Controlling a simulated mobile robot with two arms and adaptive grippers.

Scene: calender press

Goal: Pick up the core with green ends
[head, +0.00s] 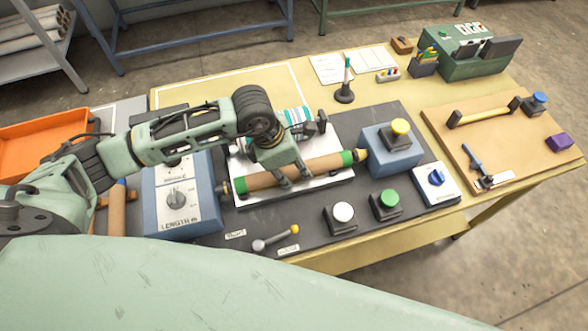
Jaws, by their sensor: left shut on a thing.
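The core with green ends (322,165) is a brown cardboard tube lying level across the white plate of the press. Its green ends show at left and right. My left gripper (295,180) comes down from above and is shut on the core near its middle. The fingers cover a short stretch of it. Whether the core is lifted off its supports cannot be told. My right gripper is not in view.
A roll with teal and white stripes (297,116) is just behind. The LENGTH dial box (178,207) stands left, a blue box with a yellow button (392,152) right. White (343,212) and green (387,199) buttons are in front. An orange tray (40,145) is at far left.

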